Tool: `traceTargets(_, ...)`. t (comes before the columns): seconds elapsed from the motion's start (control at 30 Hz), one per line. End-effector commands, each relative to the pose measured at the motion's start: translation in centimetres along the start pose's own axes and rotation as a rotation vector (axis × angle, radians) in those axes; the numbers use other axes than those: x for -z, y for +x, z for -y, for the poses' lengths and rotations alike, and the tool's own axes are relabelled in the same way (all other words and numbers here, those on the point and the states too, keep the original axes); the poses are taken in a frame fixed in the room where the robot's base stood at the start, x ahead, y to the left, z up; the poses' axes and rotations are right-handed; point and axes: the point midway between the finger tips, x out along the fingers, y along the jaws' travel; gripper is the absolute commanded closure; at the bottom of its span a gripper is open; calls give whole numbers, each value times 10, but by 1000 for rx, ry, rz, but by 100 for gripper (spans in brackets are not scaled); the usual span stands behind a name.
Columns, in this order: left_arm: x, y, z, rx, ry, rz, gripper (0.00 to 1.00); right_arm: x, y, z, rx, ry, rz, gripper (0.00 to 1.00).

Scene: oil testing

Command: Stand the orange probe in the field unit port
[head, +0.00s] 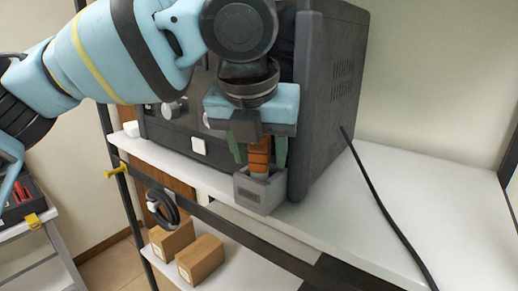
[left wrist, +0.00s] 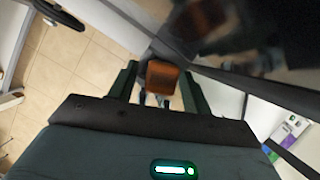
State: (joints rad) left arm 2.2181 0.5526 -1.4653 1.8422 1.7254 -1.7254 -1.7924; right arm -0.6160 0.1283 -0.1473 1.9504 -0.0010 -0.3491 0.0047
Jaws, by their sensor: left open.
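The orange probe (head: 259,152) stands about upright in the small grey field unit port (head: 259,192) at the front edge of the white shelf. Its lower end is hidden inside the port's walls. My left gripper (head: 260,162) points down over it from above, with its two green fingers open on either side of the probe. In the left wrist view the orange probe (left wrist: 162,76) shows between the spread fingers, with small gaps at the sides. The probe's top is partly hidden by the gripper body. My right gripper is not in view.
A large dark instrument (head: 325,95) stands right behind the port on the white shelf (head: 375,215). A black cable (head: 382,207) crosses the clear right part. Cardboard boxes (head: 200,259) sit on the lower shelf.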

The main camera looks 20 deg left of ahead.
Motion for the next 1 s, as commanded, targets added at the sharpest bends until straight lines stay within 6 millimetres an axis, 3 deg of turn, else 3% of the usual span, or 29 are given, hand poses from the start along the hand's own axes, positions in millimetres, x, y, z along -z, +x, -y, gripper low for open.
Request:
traceTargets(0.17,-1,-12,1,3,-1,3,51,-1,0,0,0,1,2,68)
traceTargets(0.7,-1,-108,1,2,0,3,51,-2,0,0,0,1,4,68)
traceTargets(1.0,0,-122,0,0,2,0,51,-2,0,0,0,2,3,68)
